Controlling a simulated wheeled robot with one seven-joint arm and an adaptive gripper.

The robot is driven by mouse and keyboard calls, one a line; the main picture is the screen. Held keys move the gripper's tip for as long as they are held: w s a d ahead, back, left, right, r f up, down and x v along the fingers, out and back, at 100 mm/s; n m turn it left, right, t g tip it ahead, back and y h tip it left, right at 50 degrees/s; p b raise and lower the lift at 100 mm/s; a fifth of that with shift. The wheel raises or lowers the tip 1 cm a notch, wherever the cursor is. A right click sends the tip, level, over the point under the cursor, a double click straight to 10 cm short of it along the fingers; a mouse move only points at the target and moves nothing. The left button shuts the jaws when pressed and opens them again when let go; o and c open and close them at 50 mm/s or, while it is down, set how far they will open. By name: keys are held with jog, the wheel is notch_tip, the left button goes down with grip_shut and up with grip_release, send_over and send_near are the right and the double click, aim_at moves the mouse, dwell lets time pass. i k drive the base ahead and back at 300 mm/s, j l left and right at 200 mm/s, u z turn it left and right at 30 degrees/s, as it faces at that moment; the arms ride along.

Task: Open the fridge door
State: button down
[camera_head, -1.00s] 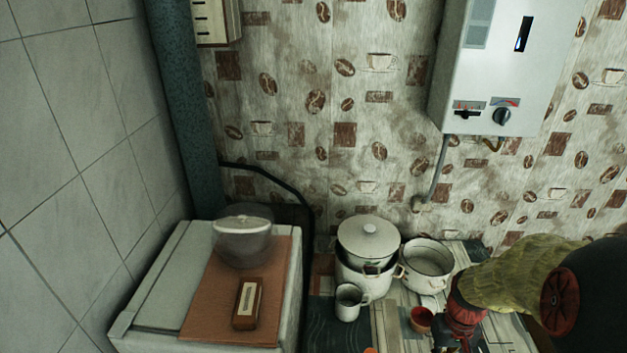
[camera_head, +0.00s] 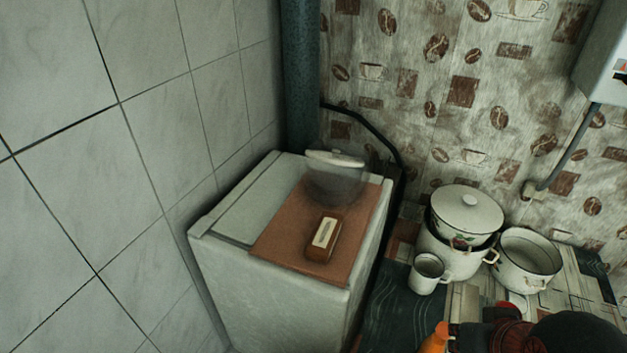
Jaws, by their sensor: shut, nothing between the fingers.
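The white fridge (camera_head: 268,298) stands in the corner by the tiled wall, seen from above. Its top and upper front show, and the lower part runs out of the picture. No handle shows, and I cannot make out whether the door is open. My gripper is not in view. A dark part of my arm (camera_head: 580,334) shows at the bottom right, over the counter and to the right of the fridge.
A brown mat (camera_head: 281,239) on the fridge carries a small brown box (camera_head: 323,238) and a lidded see-through bowl (camera_head: 335,180). Right of the fridge, a lidded enamel pot (camera_head: 466,217), an open pot (camera_head: 530,260) and a mug (camera_head: 428,273) crowd the counter.

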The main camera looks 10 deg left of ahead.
aim_at(263, 306)
jog(key=u, duration=1.35)
